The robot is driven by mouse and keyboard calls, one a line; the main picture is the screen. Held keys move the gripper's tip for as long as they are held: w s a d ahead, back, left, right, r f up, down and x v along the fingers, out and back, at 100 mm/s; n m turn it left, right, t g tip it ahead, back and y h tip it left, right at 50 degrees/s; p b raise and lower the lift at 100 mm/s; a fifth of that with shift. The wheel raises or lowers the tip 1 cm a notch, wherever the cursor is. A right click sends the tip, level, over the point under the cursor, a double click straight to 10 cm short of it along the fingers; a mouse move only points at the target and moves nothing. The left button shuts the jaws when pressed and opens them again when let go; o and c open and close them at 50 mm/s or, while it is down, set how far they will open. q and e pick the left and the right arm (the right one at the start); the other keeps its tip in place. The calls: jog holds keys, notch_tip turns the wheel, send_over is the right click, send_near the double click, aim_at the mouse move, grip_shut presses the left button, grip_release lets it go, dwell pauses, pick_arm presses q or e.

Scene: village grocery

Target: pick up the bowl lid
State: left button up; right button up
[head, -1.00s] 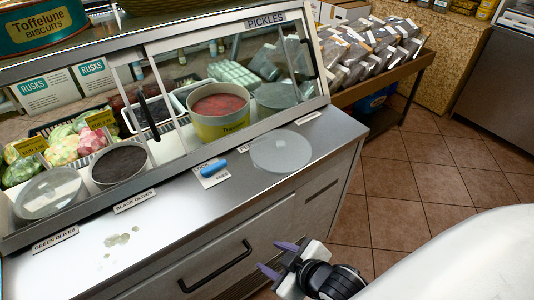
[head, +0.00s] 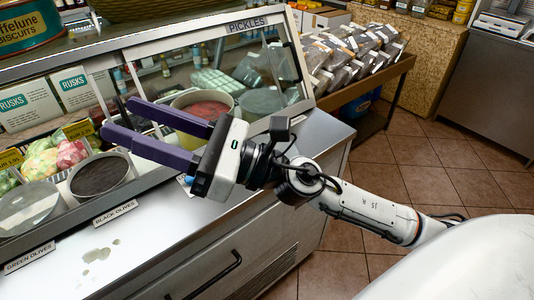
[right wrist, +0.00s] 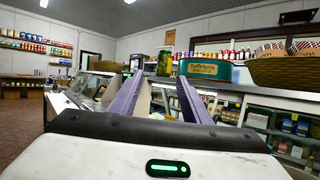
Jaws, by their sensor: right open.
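My right gripper (head: 118,118) is open and empty, raised over the counter front with its purple fingers pointing left toward the display case. It also shows in the right wrist view (right wrist: 162,88), with nothing between the fingers. The clear round lid that lay on the steel counter top is hidden now behind my right gripper and wrist. A clear lid-like disc covers the green olives bowl (head: 27,208) at left. Another pale round cover (head: 262,102) shows inside the case behind the glass. My left gripper is not in view.
The case holds a black olives bowl (head: 100,176) and a yellow tub with red contents (head: 203,102). A wet patch (head: 100,250) marks the steel counter (head: 150,232). A biscuit tin (head: 30,25) stands on top. Tiled floor (head: 400,160) is clear at right.

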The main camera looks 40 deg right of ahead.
notch_tip(320, 180, down, 12)
jog(key=d+f+n+g+h, duration=0.15)
jog(key=n+g+h, duration=0.55)
jog(key=n, duration=1.3)
jog(key=w+d+f+n+h, duration=0.1)
jog(key=w+d+f+h, duration=0.1)
jog(key=d, duration=0.7)
jog(key=w+d+f+n+g+h, duration=0.1)
jog(key=w+d+f+n+h, duration=0.1)
jog(key=d+h, duration=0.3)
jog(key=w+d+f+n+h, duration=0.1)
jog(key=w+d+n+h, duration=0.1)
jog(key=d, duration=1.1)
jog(key=shift+w+f+g+h, duration=0.3)
jog(key=shift+w+f+h, duration=0.1)
jog(key=shift+h, duration=0.5)
jog(key=shift+p+x, duration=0.65)
jog(key=shift+x, duration=2.25)
jog(key=shift+w+a+r, duration=0.1)
jog(key=shift+w+a, duration=0.05)
grip_shut()
